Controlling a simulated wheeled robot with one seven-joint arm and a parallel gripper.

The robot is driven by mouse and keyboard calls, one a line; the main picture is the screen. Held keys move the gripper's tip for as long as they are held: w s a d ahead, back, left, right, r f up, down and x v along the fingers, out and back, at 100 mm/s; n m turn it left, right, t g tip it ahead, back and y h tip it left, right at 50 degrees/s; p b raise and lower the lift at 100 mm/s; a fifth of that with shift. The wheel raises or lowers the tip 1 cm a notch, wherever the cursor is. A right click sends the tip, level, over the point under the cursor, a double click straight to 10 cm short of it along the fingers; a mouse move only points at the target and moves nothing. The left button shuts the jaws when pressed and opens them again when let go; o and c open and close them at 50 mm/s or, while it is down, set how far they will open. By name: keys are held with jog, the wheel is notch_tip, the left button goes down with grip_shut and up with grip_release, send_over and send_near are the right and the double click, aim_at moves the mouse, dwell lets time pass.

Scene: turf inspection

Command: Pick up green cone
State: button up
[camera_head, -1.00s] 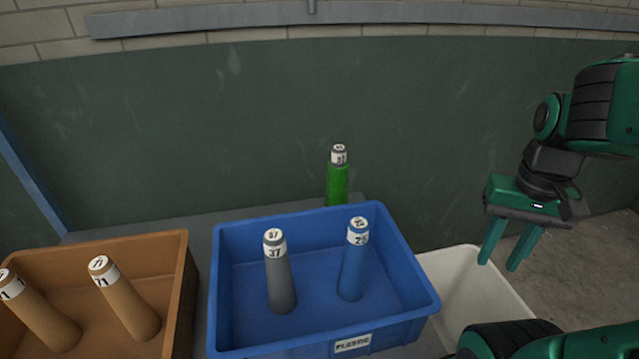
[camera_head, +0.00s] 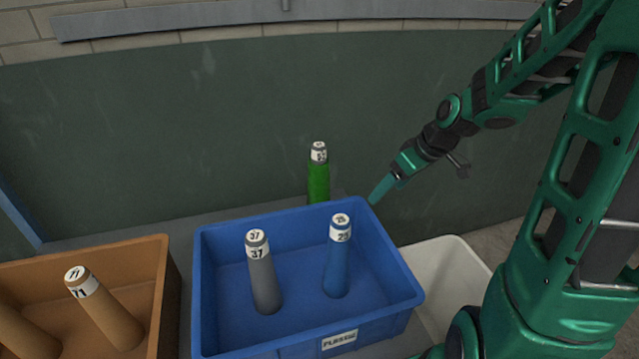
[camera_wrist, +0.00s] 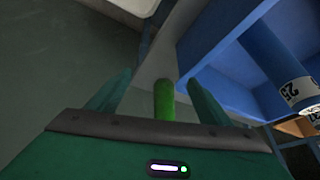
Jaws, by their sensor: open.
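The green cone (camera_head: 318,181) stands upright behind the blue bin, near the dark wall, with a white label and grey top. The blue bin's rim hides its lower part. My gripper (camera_head: 376,198) is to the right of the cone, apart from it, with its fingers pointing down and left. In the wrist view my gripper (camera_wrist: 157,92) shows two fingers spread wide. The green cone (camera_wrist: 164,100) appears between them, partly hidden by the gripper body. Nothing is held.
The blue bin (camera_head: 222,331) holds a grey cone (camera_head: 264,277) and a blue cone (camera_head: 338,262). A brown bin (camera_head: 160,290) with tan cones (camera_head: 108,312) stands at left. A white bin (camera_head: 440,262) is at right. The dark wall (camera_head: 240,120) closes the back.

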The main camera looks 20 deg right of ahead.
aim_at(309, 174)
jog(key=w+a+f+n+t+y, duration=0.1)
jog(key=w+a+y, duration=0.1)
jog(key=w+a, duration=0.2)
jog(key=w+a+f+n+t+y, duration=0.1)
jog(key=w+a, duration=0.3)
jog(key=w, duration=0.4)
jog(key=w+a+f+n+t+y, duration=0.2)
jog(key=w+a+f+y, duration=0.1)
jog(key=w, duration=0.3)
jog(key=shift+w+a+f+n, duration=0.1)
jog(key=shift+w+a+n, duration=0.25)
jog(key=shift+a, duration=0.1)
jog(key=shift+x, duration=2.6)
jog(key=shift+s+a, duration=0.15)
jog(key=shift+s, duration=0.05)
jog(key=c, duration=1.2)
